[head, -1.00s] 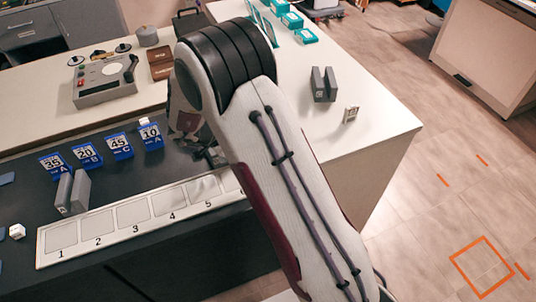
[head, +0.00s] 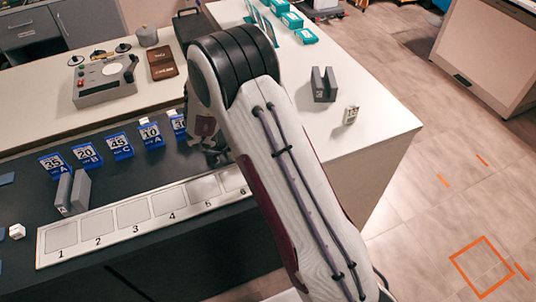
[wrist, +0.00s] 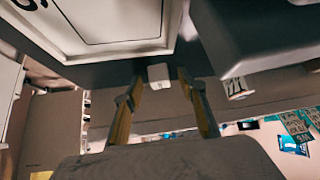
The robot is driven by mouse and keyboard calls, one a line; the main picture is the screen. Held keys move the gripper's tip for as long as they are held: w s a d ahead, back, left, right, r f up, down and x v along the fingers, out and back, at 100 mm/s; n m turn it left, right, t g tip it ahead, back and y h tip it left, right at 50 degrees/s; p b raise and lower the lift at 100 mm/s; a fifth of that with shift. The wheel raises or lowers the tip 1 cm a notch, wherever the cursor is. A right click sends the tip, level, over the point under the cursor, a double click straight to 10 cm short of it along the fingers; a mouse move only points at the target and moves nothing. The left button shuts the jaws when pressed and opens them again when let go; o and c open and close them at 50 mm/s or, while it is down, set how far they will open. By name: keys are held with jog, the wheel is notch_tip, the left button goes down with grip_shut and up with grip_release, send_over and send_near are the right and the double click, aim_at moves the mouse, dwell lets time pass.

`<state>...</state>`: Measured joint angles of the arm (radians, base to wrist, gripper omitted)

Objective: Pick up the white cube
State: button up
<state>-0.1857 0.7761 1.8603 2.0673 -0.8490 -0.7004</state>
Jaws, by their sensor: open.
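My gripper (wrist: 160,77) is open, its two yellow-lined fingers apart in the wrist view. A small white cube (wrist: 158,73) shows between the fingertips, with no contact that I can make out. A second white cube with dark marks (wrist: 235,88) is to its right, outside the fingers. In the head view my gripper (head: 216,150) is mostly hidden behind my arm, near the far right end of the numbered strip. A white cube (head: 17,231) sits at the far left of the dark table, and a marked white cube (head: 351,114) stands on the white counter.
The numbered strip (head: 92,250) lies along the dark table's front. Several blue number blocks (head: 119,147) stand behind it. Grey upright blocks stand at the left (head: 73,192) and on the white counter (head: 323,84). A grey control box (head: 105,82) is at the back.

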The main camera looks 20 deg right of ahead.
jog(key=c, duration=1)
jog(key=shift+r, duration=0.1)
jog(key=shift+r, duration=4.95)
